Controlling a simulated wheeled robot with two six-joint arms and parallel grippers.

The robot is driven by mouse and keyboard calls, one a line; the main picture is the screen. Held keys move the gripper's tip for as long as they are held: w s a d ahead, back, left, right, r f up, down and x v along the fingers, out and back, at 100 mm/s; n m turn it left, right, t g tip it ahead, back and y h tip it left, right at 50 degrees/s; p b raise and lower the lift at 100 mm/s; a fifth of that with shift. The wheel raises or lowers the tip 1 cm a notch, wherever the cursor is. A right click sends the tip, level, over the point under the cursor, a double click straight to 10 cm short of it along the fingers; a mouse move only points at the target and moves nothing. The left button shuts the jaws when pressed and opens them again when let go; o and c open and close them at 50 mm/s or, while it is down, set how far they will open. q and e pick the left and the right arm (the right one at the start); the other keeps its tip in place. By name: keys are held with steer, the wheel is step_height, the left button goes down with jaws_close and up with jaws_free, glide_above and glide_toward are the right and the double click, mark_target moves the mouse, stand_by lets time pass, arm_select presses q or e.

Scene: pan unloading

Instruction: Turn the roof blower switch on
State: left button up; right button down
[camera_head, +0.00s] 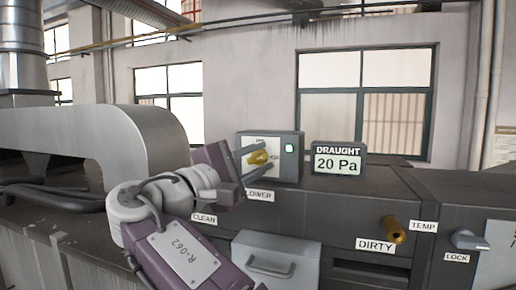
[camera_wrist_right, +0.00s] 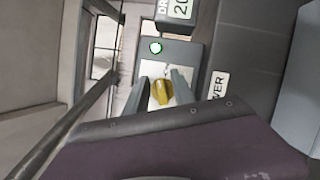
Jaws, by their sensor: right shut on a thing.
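The blower switch is a yellow knob (camera_head: 259,158) on the pale front plate of a grey box (camera_head: 289,170) that stands on top of the machine. The knob's exact pointer position is hard to read. My left gripper is not in view.
A draught display (camera_head: 338,160) reading 20 Pa stands right of the box. A brass knob (camera_head: 394,230) by the DIRTY label and a grey LOCK knob (camera_head: 468,240) are on the front. A large metal duct (camera_head: 150,135) stands at the left.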

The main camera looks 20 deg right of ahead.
steer(key=shift+s+f+m+g+y+p, duration=0.15)
steer(key=shift+m+g+y+p, duration=0.15)
steer(key=shift+m+p, duration=0.55)
steer(key=shift+w+f+m+g+y+p, duration=0.15)
steer(key=shift+m+g+p, duration=0.25)
steer(key=shift+m, duration=0.85)
steer(key=shift+s, duration=0.1)
steer(key=c, duration=1.4)
jaws_free()
steer(key=shift+c, duration=0.2)
steer(key=shift+a, duration=0.25)
steer(key=p+v, duration=0.1)
steer(key=v, duration=0.8)
steer(key=shift+p, duration=0.3)
steer(key=shift+d, duration=0.15)
